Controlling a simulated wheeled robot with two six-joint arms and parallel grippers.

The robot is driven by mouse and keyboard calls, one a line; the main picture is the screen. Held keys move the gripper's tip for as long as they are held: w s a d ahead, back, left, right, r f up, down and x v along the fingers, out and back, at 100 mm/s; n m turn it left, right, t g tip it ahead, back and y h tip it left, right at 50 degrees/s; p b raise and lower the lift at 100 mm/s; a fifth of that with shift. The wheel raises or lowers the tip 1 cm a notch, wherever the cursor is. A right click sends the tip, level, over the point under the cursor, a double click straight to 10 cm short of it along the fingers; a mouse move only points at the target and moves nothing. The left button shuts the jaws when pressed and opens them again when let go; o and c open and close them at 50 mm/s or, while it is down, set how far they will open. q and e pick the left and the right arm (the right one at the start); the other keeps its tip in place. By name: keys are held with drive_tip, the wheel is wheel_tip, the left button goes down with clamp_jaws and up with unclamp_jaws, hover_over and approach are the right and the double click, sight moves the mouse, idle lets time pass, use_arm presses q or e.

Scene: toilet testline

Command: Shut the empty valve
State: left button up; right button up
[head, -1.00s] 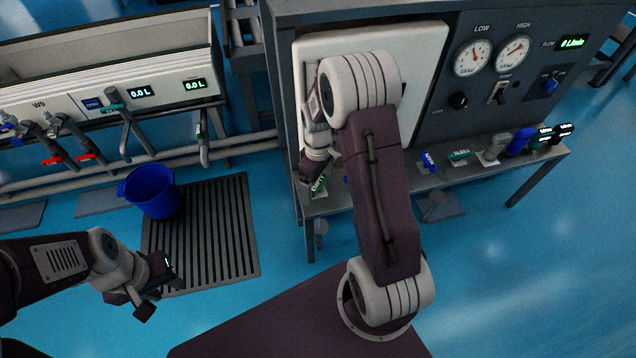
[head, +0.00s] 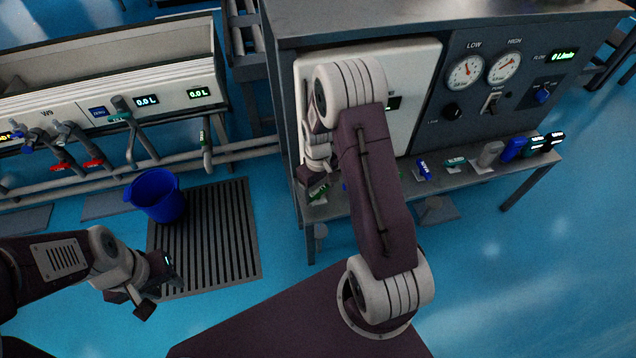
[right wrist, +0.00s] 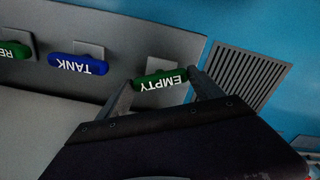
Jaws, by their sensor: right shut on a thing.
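The empty valve is a green handle (right wrist: 162,79) with white EMPTY lettering in the right wrist view, on a small grey plate on the bench shelf. In the head view its green handle (head: 318,191) shows at the shelf's left end, partly covered by my right gripper. My right gripper (right wrist: 160,84) is shut on this handle, one finger at each end. My left gripper (head: 160,287) hangs over the floor at the lower left, away from the valve; its jaw opening is unclear.
Right of the empty valve are a blue TANK handle (right wrist: 78,64) and another green handle (right wrist: 14,50). The panel with gauges (head: 465,71) stands behind the shelf. Open blue floor lies at the right.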

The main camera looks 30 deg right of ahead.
sight(318, 191)
drive_tip(key=m+p, duration=0.3)
drive_tip(key=shift+r, duration=0.2)
drive_tip(key=shift+f+m+p, duration=0.15)
drive_tip(key=shift+m+p, duration=0.55)
drive_tip(key=shift+m, duration=0.3)
drive_tip(key=o, duration=1.4)
drive_tip(key=shift+c, duration=0.2)
wheel_tip(318, 191, up, 9)
drive_tip(key=p, duration=0.4)
